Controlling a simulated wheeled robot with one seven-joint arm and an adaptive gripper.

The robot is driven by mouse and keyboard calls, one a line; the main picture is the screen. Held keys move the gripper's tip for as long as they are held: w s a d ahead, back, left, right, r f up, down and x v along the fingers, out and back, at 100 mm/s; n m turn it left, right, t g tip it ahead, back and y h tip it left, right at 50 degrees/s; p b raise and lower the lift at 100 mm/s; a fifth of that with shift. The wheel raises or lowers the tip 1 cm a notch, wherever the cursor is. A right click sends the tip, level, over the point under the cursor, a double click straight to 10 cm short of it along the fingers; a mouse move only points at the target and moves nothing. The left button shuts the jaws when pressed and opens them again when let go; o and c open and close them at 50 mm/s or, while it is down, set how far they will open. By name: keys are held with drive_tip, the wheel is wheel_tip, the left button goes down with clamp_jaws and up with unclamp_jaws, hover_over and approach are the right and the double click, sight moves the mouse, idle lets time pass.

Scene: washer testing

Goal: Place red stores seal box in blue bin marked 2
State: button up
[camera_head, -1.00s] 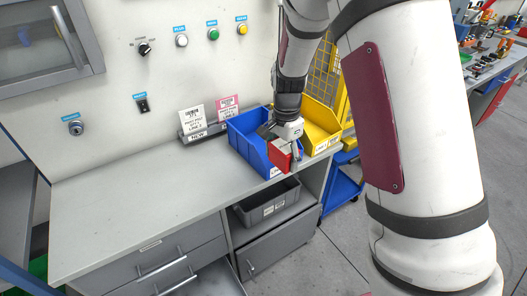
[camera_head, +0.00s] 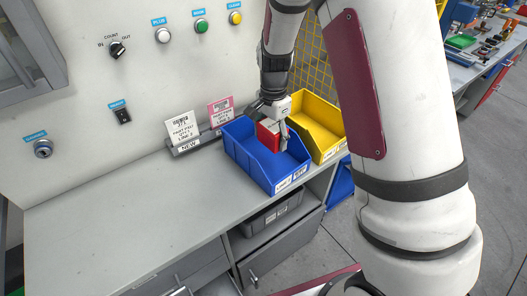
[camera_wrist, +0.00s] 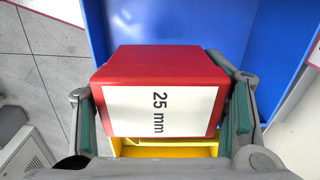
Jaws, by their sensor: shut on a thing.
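My gripper (camera_head: 272,135) is shut on the red box (camera_head: 268,136). In the wrist view the red box (camera_wrist: 160,75) sits between both fingers, with a white label reading "25 mm". The blue bin (camera_head: 246,158) stands on the grey bench beside the wall, with a white label on its front that is too small to read surely. The box is over the blue bin's opening, towards its right side. I cannot tell how far it is above the bin floor. The blue bin (camera_wrist: 240,20) also fills the back of the wrist view.
A yellow bin (camera_head: 318,115) stands right of the blue one. White and pink cards stand in a holder (camera_head: 195,143) at the left. Switches and buttons line the wall. The bench top (camera_head: 120,215) is clear at the left. A grey tote (camera_head: 270,215) sits below.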

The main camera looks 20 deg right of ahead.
sight(271, 165)
wheel_tip(271, 165, down, 9)
drive_tip(key=shift+f+p, duration=0.2)
drive_tip(key=shift+p, duration=0.15)
drive_tip(key=shift+f, duration=0.1)
drive_tip(key=o, duration=1.2)
